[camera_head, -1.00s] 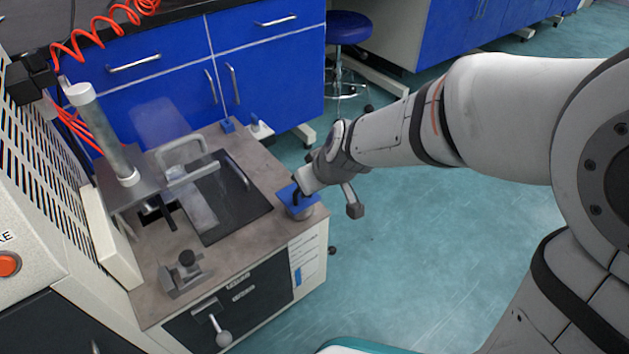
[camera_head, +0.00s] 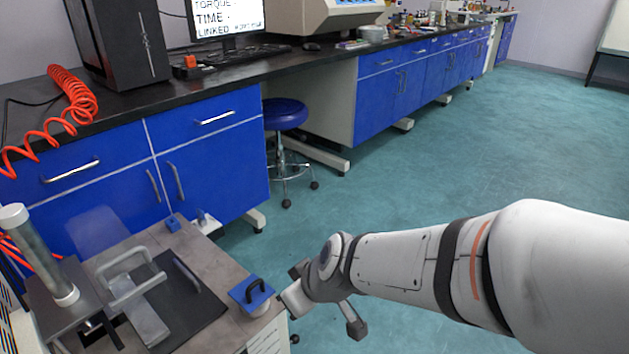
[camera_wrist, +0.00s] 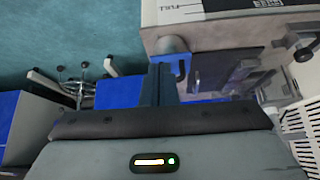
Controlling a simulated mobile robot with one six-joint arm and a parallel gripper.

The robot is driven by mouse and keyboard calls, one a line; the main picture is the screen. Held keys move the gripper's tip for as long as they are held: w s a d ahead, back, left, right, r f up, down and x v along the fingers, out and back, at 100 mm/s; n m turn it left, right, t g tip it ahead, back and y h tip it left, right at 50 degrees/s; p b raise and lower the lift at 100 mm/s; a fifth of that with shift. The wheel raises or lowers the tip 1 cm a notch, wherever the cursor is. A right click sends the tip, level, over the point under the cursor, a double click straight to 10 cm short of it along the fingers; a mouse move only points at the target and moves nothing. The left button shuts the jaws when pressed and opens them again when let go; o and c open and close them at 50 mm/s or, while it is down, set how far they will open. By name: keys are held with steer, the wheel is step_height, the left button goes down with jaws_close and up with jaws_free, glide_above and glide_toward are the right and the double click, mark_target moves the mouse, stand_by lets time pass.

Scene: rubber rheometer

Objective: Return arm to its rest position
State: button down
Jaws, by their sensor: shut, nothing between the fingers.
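My arm reaches in from the lower right of the head view, past the right edge of the grey-brown bench top (camera_head: 215,255). My gripper's fingers show in the wrist view (camera_wrist: 163,80) as two dark fingers close together, shut and empty. In the head view the fingers themselves are hard to make out. A blue plate with a black handle (camera_head: 252,293) sits at the bench's right corner, just left of my wrist. In the wrist view a grey cylinder with a blue part (camera_wrist: 173,55) shows beyond the fingertips.
The small bench carries a grey-handled fixture (camera_head: 128,270), a black plate (camera_head: 185,310) and a clear upright tube (camera_head: 40,250). Blue cabinets (camera_head: 205,175) and a blue stool (camera_head: 285,115) stand behind. Open teal floor (camera_head: 440,170) lies to the right.

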steer(key=s+d+r+m+h+p, duration=0.1)
steer(key=s+d+r+m+p, duration=0.1)
steer(key=d+r+p, duration=0.5)
steer(key=s+d+r+m+g+h+p, duration=0.1)
steer(key=d+r+m+p, duration=0.3)
steer(key=r+p, duration=1.3)
steer(key=s+d+r+m+h+p, duration=0.2)
steer(key=d+r+m+p, duration=0.1)
steer(key=d+r+p, duration=0.6)
step_height(320, 180, up, 10)
steer(key=p, duration=0.4)
steer(key=shift+s+d+f+m+g+h, duration=0.2)
steer(key=shift+s+d+m+g+h, duration=0.1)
steer(key=shift+s+d+m+h, duration=0.1)
